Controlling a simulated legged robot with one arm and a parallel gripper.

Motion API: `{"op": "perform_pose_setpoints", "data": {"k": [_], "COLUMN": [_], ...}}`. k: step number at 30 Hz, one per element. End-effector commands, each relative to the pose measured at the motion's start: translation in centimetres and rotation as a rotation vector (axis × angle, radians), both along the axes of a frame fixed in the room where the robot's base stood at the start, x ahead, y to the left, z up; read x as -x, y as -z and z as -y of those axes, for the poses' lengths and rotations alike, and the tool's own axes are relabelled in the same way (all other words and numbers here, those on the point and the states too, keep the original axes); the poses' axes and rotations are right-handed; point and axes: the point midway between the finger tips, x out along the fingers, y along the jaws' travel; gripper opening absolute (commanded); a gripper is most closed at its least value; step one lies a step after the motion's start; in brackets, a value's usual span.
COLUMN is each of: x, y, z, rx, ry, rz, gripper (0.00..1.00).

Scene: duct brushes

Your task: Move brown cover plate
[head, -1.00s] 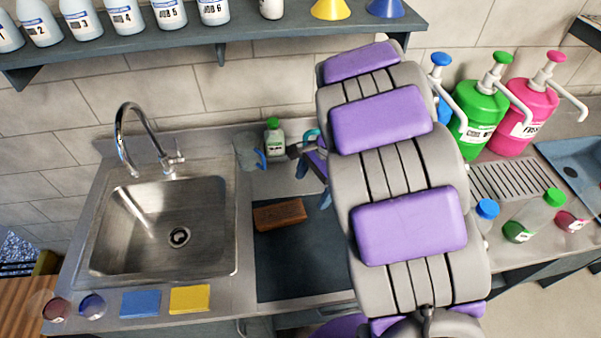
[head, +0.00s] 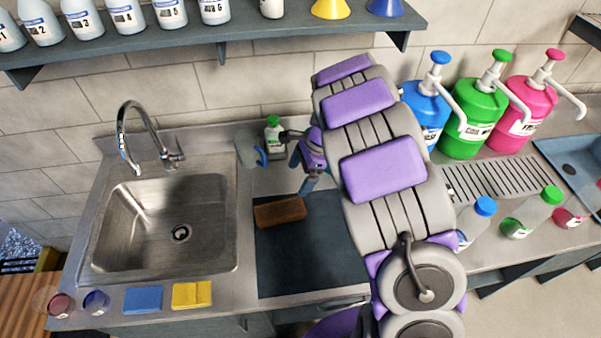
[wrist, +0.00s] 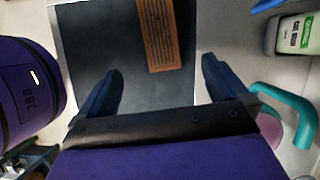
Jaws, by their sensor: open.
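The brown cover plate (head: 280,211) lies flat on the dark mat (head: 310,265), near its back left corner beside the sink. In the wrist view the plate (wrist: 160,35) shows rows of slots and lies at the top middle, ahead of my fingers. My gripper (head: 306,186) is above the mat, just behind and to the right of the plate, pointing down. In the wrist view my gripper (wrist: 163,80) has its two dark fingers spread wide, with only the mat between them. The fingers appear apart from the plate.
The sink (head: 165,225) with its faucet is to the left. A green-capped bottle (head: 273,136) and a clear container with a blue handle (head: 250,153) stand close behind. Blue (head: 142,299) and yellow (head: 191,295) sponges lie at the front. The mat's front is clear.

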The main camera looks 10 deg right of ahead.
Motion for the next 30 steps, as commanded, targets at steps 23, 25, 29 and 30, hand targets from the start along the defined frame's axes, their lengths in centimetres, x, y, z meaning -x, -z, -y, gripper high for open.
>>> {"op": "perform_pose_setpoints", "data": {"k": [23,25,29,30], "x": [0.6,0.6,0.7,0.7], "y": [11.9,13.0,14.5,14.8], "z": [-4.8,-5.2,-5.9,-6.1], "rx": [-0.001,0.001,0.001,0.001], "ry": [-0.001,-0.002,-0.002,-0.002], "rz": [-0.005,-0.004,-0.002,-0.001], "gripper": [1.0,1.0,1.0,1.0]}}
